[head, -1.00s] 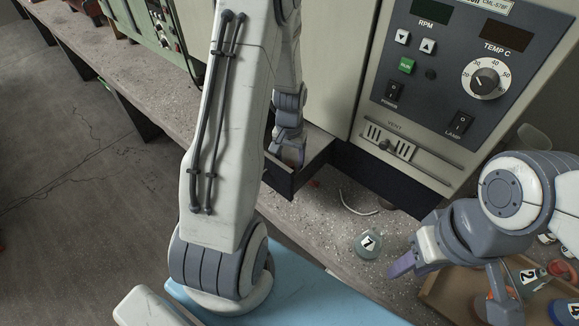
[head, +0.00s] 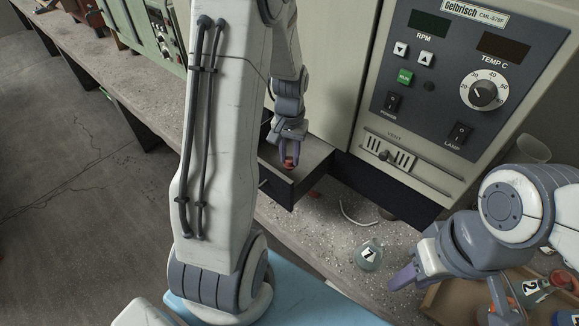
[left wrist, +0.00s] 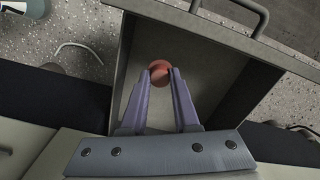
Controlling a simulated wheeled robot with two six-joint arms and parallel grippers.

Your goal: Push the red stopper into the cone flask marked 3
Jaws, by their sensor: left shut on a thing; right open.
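My left gripper (head: 288,160) is shut on the red stopper (head: 289,163), over the open drawer (head: 276,187). In the left wrist view the stopper (left wrist: 158,70) sits between the fingertips, with the bare drawer floor (left wrist: 215,75) behind it. My right gripper (head: 448,292) is open and empty above the right side of the bench. A small flask marked 7 (head: 369,255) stands on the bench left of it. A flask marked 2 (head: 531,288) is at the lower right, partly hidden by my right arm. No flask marked 3 can be made out.
The drawer juts from under a grey instrument (head: 440,80) with a control panel. A wooden tray (head: 433,300) at the lower right holds flasks, mostly behind my right arm.

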